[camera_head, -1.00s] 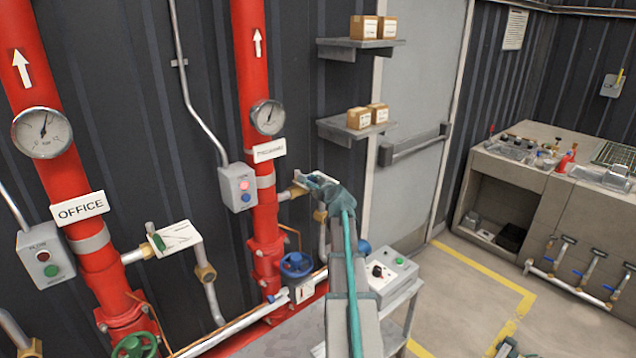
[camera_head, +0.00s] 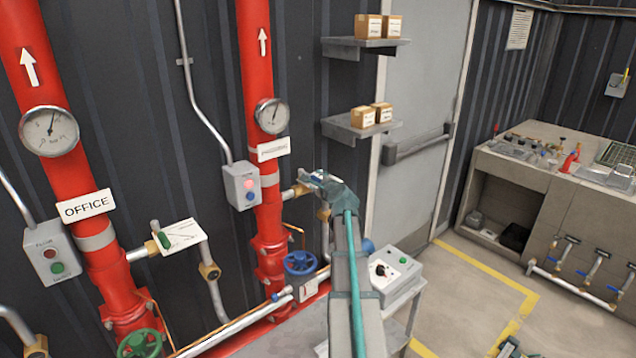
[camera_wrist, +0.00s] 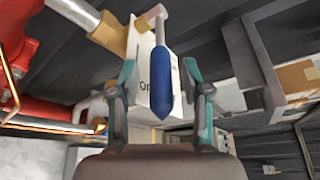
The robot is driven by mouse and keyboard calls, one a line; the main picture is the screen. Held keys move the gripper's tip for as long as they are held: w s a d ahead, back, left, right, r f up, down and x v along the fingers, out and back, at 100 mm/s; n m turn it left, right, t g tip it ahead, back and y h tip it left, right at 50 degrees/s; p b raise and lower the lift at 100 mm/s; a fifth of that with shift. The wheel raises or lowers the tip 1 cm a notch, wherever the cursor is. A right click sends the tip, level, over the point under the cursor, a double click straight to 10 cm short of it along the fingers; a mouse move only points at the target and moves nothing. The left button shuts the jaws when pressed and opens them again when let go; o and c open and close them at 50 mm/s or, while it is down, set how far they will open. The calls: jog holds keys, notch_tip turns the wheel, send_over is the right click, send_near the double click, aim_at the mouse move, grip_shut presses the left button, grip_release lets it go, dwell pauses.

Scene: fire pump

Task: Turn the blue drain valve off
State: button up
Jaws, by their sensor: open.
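The blue drain valve handle (camera_wrist: 161,80) is a lever with a pointed tip, standing between the fingers of my gripper (camera_wrist: 160,68) in the wrist view. My gripper is open, with one teal finger on each side of the handle, and a gap shows on both sides. A white label plate (camera_wrist: 146,68) with partly hidden lettering starting "Op" lies behind the handle. The brass valve body (camera_wrist: 112,36) is at upper left. In the head view my gripper (camera_head: 320,180) is at the branch of the right red pipe (camera_head: 262,130) and mostly hides the valve.
A green-handled valve (camera_head: 162,238) is on the office pipe's branch. A blue handwheel (camera_head: 299,263) sits below my gripper. A switch box (camera_head: 242,187) is left of it. A grey control box (camera_head: 393,275) stands right of my arm. Shelves (camera_head: 362,128) hang above.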

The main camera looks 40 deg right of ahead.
jog(key=v, duration=1.2)
